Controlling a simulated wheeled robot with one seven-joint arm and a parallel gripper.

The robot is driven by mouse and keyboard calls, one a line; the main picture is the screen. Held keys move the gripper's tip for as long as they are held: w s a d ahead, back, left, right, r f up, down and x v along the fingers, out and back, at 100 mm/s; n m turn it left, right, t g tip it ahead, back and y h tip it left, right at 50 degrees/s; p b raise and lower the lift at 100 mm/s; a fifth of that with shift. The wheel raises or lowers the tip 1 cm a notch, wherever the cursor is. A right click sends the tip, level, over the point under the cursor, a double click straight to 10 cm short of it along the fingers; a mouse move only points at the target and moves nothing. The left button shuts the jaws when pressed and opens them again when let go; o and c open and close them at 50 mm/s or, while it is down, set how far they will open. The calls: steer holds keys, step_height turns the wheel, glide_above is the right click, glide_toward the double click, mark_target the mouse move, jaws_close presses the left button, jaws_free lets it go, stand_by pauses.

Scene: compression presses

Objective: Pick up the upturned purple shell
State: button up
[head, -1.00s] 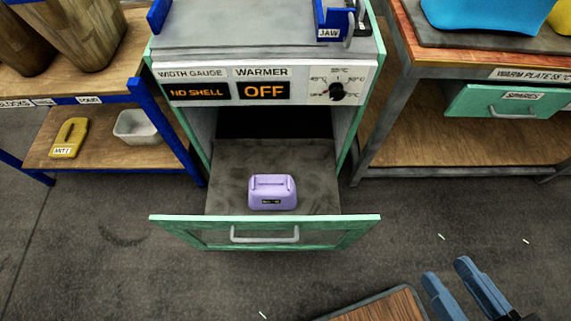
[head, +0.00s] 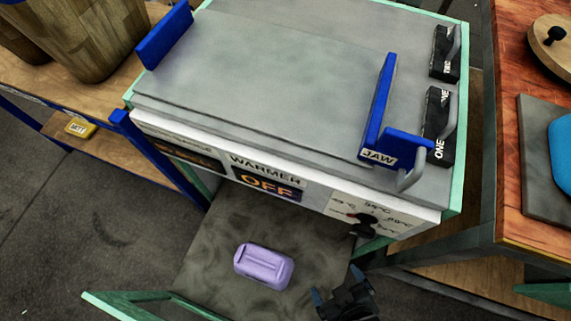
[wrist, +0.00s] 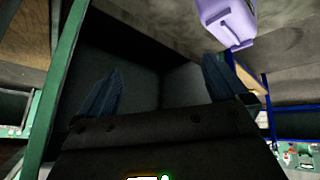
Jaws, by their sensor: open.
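The purple shell (head: 262,267) lies on the grey floor of the pulled-out warmer drawer (head: 215,240), with a long raised strip along its top. It stands at a slant in the head view. In the wrist view the shell (wrist: 228,22) shows at the upper right, partly cut off by the frame and beyond the right finger. My gripper (head: 338,285) is open and empty, to the right of the shell and apart from it. Its two spread fingers also show in the wrist view (wrist: 158,85), with the dark warmer opening behind them.
The cabinet top (head: 250,75) carries blue jaws, one at the left and the JAW-labelled one (head: 380,130) at the right. The warmer display (head: 268,184) reads OFF. A dial (head: 366,222) sits close above my gripper. Green drawer edges (head: 120,305) border the lower left.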

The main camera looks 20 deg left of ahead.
steer(key=w+a+f+n+g+h+b, duration=0.1)
steer(key=w+a+f+n+g+b, duration=0.2)
steer(key=a+f, duration=0.6)
steer(key=n+g+h, duration=0.2)
steer(key=n+g, duration=0.1)
steer(key=n, duration=0.1)
glide_above(260, 262)
steer(key=d, duration=0.1)
steer(key=shift+w+d+f+b, duration=0.15)
steer(key=shift+w+f+b, duration=0.1)
steer(key=shift+f+b, duration=0.15)
steer(key=shift+s+a+n, duration=0.1)
steer(key=shift+a+n, duration=0.2)
steer(key=shift+a, duration=0.05)
steer(key=shift+s+a+f, duration=0.1)
steer(key=shift+a+f, duration=0.05)
steer(key=shift+f, duration=0.1)
steer(key=shift+f+b, duration=0.3)
steer(key=shift+f, duration=0.1)
step_height(260, 262, down, 6)
steer(key=shift+a+f+b, duration=0.1)
steer(key=shift+f+b, duration=0.15)
steer(key=shift+b, duration=0.95)
steer(key=c, duration=1.3)
